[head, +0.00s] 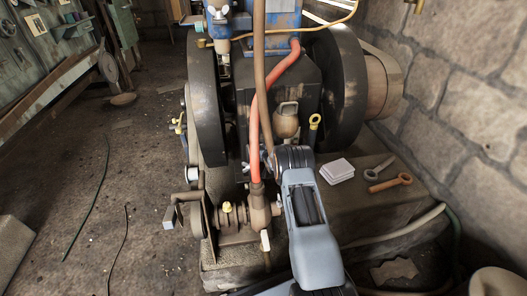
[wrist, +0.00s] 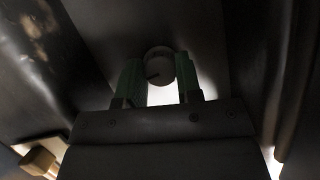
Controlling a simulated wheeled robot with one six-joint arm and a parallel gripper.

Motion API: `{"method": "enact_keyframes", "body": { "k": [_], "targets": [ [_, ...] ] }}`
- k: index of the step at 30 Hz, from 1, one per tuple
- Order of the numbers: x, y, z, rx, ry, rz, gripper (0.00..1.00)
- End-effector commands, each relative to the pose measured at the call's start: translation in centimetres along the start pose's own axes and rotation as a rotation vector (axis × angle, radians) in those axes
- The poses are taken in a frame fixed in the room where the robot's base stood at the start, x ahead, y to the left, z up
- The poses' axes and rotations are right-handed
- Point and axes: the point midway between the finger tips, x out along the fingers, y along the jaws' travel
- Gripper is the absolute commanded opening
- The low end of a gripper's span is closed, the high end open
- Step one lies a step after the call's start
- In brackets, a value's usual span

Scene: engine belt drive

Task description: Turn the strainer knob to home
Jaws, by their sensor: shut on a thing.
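Bright light shows between the fingers below the knob. In the head view my grey arm reaches in from the bottom right to the engine's front. There my gripper's fingertips and the knob are hidden behind the wrist, and I cannot make out a home mark in either view.
Black flywheels (head: 341,90) flank the engine. A red hose (head: 268,90) and a brown pipe (head: 259,60) run down left of my wrist. A stone wall (head: 460,90) bounds the right.

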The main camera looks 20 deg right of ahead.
Motion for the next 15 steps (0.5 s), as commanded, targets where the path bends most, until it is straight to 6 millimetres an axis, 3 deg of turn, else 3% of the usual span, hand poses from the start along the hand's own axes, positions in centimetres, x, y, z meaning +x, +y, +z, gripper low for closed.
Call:
{"method": "enact_keyframes", "body": {
  "k": [15],
  "targets": [
    [0.12,-0.06,-0.07,-0.239,-0.006,0.095,0.09]
  ]
}}
